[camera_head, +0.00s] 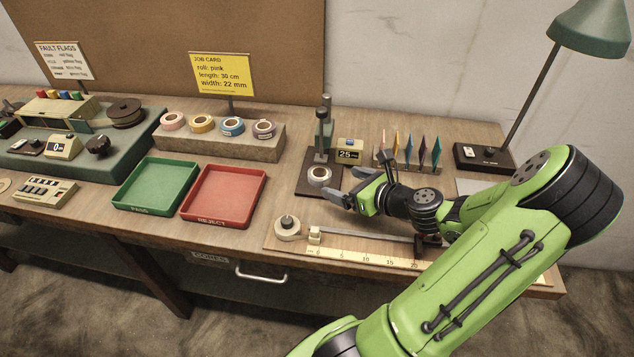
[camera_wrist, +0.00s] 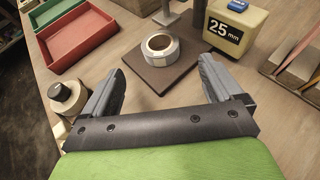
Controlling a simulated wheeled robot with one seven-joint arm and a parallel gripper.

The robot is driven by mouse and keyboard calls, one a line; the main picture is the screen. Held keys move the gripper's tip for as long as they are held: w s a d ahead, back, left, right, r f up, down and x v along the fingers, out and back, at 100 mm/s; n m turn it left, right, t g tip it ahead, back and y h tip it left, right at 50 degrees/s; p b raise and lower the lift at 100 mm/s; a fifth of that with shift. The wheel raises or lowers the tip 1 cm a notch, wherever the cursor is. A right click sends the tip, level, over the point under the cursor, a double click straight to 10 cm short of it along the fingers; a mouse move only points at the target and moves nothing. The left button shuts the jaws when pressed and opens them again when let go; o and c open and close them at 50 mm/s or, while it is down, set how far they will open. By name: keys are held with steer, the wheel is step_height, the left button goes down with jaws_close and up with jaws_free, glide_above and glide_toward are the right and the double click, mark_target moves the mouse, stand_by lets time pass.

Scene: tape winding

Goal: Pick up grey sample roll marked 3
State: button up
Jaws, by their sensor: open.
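The grey sample roll (camera_head: 319,176) lies flat on a dark brown base plate (camera_head: 304,188) below a gauge stand (camera_head: 324,130). In the wrist view the roll (camera_wrist: 160,47) lies on the plate ahead of my gripper; I cannot read its number. My gripper (camera_head: 340,187) is open and empty, just right of the roll, and does not surround it. In the wrist view the two fingers (camera_wrist: 163,80) are spread wide, with the roll beyond their tips and between their lines.
A display reading 25 mm (camera_head: 348,154) stands right of the gauge. A beige roll (camera_head: 287,229) sits by the ruler (camera_head: 370,256) in front. Green (camera_head: 156,185) and red (camera_head: 223,195) trays lie left. A block (camera_head: 220,140) carries several coloured rolls. Coloured cards (camera_head: 408,150) stand behind my arm.

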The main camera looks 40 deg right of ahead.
mark_target(315, 172)
steer(key=b+x, duration=0.3)
steer(key=x, duration=0.5)
steer(key=shift+w+f, duration=0.1)
steer(key=shift+w, duration=0.2)
steer(key=shift+s, duration=0.1)
steer(key=shift+c, duration=0.2)
